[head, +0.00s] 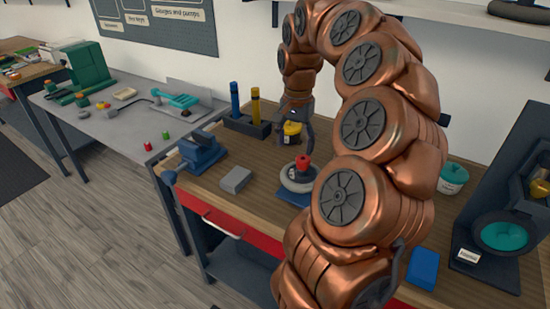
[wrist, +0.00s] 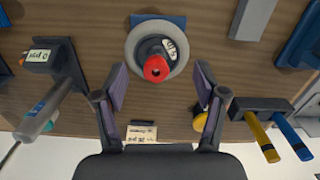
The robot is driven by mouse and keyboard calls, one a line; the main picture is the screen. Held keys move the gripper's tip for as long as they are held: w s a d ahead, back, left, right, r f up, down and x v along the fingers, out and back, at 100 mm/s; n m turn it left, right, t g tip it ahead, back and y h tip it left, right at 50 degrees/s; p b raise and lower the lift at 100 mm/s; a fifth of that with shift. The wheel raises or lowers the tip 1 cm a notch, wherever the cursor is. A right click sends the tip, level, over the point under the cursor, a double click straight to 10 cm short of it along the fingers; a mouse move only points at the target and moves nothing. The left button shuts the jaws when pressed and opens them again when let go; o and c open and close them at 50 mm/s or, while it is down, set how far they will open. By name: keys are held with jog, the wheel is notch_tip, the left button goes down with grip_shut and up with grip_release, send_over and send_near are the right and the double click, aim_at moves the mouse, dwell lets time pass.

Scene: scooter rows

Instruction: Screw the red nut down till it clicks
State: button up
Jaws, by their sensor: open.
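The red nut (head: 303,161) sits upright on the hub of a small grey-tyred wheel (head: 297,184), which lies flat on a blue pad (wrist: 160,20) on the wooden bench. My gripper (head: 296,138) hangs above the wheel, pointing down. In the wrist view my gripper (wrist: 160,78) has its fingers spread wide to either side of the nut, apart from it and empty. The lower hub is partly hidden by the nut.
A blue vise (head: 203,150), a grey block (head: 236,180) and a holder with blue and yellow tools (head: 246,124) stand left of the wheel. A yellow container (head: 292,128) is behind my gripper. A teal-lidded tub (head: 453,178) and a dark stand (head: 500,220) are at right.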

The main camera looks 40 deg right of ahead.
jog(key=s+a+n, duration=0.1)
jog(key=a+n, duration=0.7)
jog(key=n, duration=0.4)
jog(key=shift+s+a, duration=0.2)
jog(key=shift+s, duration=0.15)
jog(key=shift+r, duration=0.1)
jog(key=shift+n+p, duration=0.3)
jog(key=shift+p, duration=0.05)
jog(key=shift+n+h+p, duration=0.6)
jog(key=shift+n+p, duration=2.75)
jog(key=shift+n, duration=7.45)
